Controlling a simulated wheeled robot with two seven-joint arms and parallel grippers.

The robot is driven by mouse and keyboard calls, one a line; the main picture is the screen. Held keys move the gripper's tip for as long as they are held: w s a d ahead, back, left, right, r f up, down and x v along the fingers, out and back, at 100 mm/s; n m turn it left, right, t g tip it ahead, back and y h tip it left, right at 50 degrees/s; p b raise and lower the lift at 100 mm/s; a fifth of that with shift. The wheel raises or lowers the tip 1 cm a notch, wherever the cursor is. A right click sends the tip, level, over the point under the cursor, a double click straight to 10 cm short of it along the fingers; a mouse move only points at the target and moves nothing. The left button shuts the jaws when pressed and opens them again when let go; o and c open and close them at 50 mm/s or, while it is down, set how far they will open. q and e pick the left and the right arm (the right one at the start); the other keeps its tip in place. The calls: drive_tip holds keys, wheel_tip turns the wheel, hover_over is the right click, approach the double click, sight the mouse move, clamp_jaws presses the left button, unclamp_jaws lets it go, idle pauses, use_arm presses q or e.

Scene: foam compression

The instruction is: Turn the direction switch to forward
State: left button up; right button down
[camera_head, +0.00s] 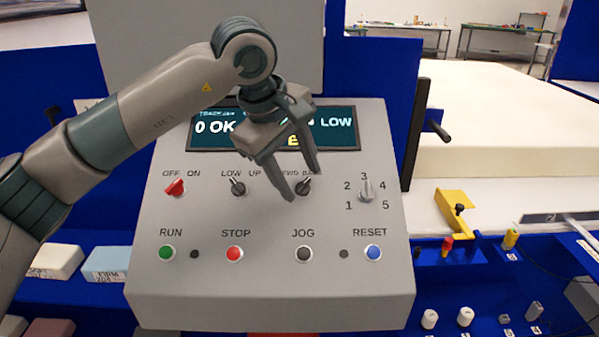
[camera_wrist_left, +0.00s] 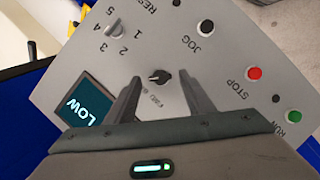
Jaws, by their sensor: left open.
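The direction switch (camera_head: 304,187), a dark knob marked FWD and BACK, is on the sloped grey control panel (camera_head: 270,275). Its BACK label is partly covered by my gripper in the head view. My left gripper (camera_head: 300,186) is open in front of the panel, with its fingertips near this switch. In the left wrist view, the direction switch (camera_wrist_left: 159,76) shows just beyond and between the two open fingers (camera_wrist_left: 160,88). I see no clear contact between fingers and knob. My right gripper is not in view.
The LOW/UP switch (camera_head: 238,187) and red OFF/ON switch (camera_head: 175,187) are to the left. The numbered dial (camera_head: 366,190) is to the right. RUN, STOP, JOG (camera_head: 303,253) and RESET buttons line the row below. The display (camera_head: 340,127) above is partly hidden by my arm.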

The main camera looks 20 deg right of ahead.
use_arm(q)
drive_tip(key=shift+w+d+f, duration=0.1)
drive_tip(key=shift+d+f, duration=0.15)
drive_tip(key=shift+f, duration=0.3)
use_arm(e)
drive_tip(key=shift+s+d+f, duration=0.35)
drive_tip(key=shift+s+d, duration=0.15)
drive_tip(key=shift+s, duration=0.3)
use_arm(q)
drive_tip(key=shift+c, duration=0.2)
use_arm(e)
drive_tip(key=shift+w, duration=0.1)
use_arm(q)
drive_tip(key=c, duration=1)
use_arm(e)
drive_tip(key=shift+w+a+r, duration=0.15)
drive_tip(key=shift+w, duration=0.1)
